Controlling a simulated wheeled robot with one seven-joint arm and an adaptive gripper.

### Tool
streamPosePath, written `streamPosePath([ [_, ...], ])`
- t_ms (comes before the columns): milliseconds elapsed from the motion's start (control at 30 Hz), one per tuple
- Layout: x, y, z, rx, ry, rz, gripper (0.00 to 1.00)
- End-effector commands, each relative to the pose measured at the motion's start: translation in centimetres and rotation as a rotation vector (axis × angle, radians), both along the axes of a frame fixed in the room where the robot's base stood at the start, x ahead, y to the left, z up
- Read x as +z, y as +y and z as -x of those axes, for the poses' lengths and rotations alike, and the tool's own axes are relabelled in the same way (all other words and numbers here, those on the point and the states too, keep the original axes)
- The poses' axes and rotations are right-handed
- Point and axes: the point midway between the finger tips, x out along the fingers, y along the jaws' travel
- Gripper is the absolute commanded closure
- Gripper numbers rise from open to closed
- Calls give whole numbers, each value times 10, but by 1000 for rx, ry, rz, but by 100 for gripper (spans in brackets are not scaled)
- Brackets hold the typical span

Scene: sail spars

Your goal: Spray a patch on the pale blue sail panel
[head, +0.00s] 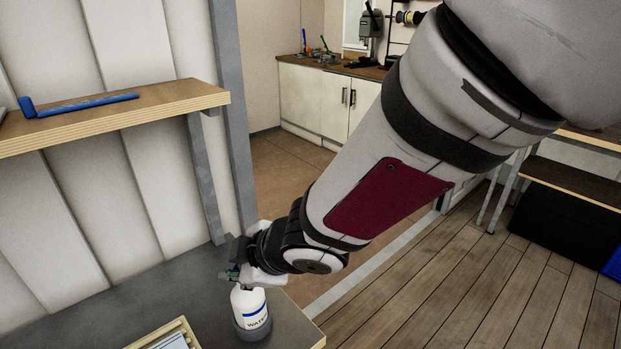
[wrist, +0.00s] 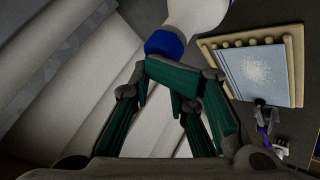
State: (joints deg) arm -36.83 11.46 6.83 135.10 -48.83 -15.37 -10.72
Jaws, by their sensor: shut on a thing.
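The pale blue sail panel (wrist: 238,84) lies in a pale wooden tray (wrist: 298,60) at the right of the wrist view. A speckled whitish patch shows on the panel's upper middle. In the head view only a corner of the panel (head: 172,342) shows at the bottom edge. A white spray bottle (head: 249,305) labelled "WATER", with a blue band and grey base, is upright at the bench's end. My gripper (head: 238,263) is shut on its top; the fingers hide the spray head. In the wrist view, my gripper (wrist: 172,78) is at the bottle's blue collar (wrist: 165,45).
The tray stands on a grey bench (head: 130,300), close to the bottle. A dark clamp-like tool with a purple part (wrist: 263,133) overlaps the tray's near edge. A wooden shelf (head: 120,110) with a blue tool (head: 80,104) juts out above the bench. Open floor lies right.

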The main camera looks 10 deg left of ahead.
Motion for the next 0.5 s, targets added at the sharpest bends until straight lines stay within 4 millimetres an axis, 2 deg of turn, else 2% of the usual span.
streamPosePath([
  [233, 2, 0, -1, -1, -2, -3, 100],
  [500, 19, 1, -1, -2, -4, -5, 100],
])
